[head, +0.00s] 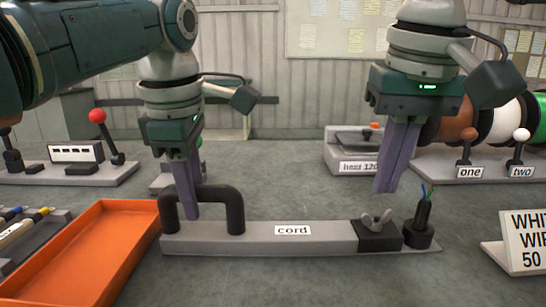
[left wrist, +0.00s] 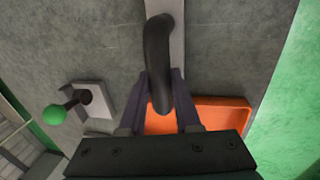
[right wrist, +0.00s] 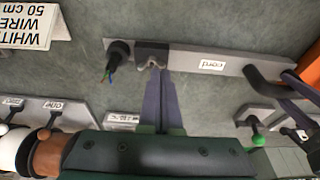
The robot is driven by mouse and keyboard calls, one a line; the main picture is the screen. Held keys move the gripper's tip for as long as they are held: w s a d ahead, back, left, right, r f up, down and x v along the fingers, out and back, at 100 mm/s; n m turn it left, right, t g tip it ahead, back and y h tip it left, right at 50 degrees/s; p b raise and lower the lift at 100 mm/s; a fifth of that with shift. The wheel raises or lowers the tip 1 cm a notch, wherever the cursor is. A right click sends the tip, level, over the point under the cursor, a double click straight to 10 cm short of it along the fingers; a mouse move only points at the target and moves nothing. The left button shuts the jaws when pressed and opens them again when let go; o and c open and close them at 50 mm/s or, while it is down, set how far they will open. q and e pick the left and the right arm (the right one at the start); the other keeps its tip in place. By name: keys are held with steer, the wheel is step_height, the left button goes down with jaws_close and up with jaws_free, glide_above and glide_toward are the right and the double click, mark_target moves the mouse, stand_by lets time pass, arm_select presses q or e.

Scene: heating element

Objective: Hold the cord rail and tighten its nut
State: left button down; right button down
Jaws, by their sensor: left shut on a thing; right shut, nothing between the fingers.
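The grey cord rail (head: 265,237), labelled "cord", lies on the bench. A black arched handle (head: 236,208) stands at its left end. My left gripper (head: 191,212) is shut on this handle; the left wrist view shows the handle (left wrist: 158,60) between the fingers. The nut, a grey wing nut (head: 376,220), sits on a black block (head: 378,240) near the rail's right end. My right gripper (head: 387,188) is shut and empty, pointing down above and behind the wing nut. In the right wrist view its fingertips (right wrist: 160,80) appear close to the nut; contact cannot be told.
A black cable holder with coloured wires (head: 420,230) stands right of the nut. An orange tray (head: 95,250) lies left of the rail. A "heat 120" box (head: 358,167) and wire spools (head: 460,125) are behind. A sign (head: 525,240) stands at the right.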

mark_target(376, 219)
steer(key=shift+s+d+f, duration=0.1)
steer(key=shift+d+f, duration=0.4)
steer(key=shift+f, duration=0.5)
steer(key=shift+d+f, duration=0.55)
steer(key=shift+f, duration=0.45)
steer(key=shift+s+d+f, duration=0.1)
steer(key=shift+d+f, duration=0.4)
steer(key=shift+f, duration=0.5)
steer(key=shift+w+a, duration=0.25)
steer(key=shift+w, duration=0.35)
steer(key=shift+s+a, duration=0.15)
steer(key=shift+a, duration=0.4)
steer(key=shift+a, duration=0.5)
steer(key=shift+a, duration=0.15)
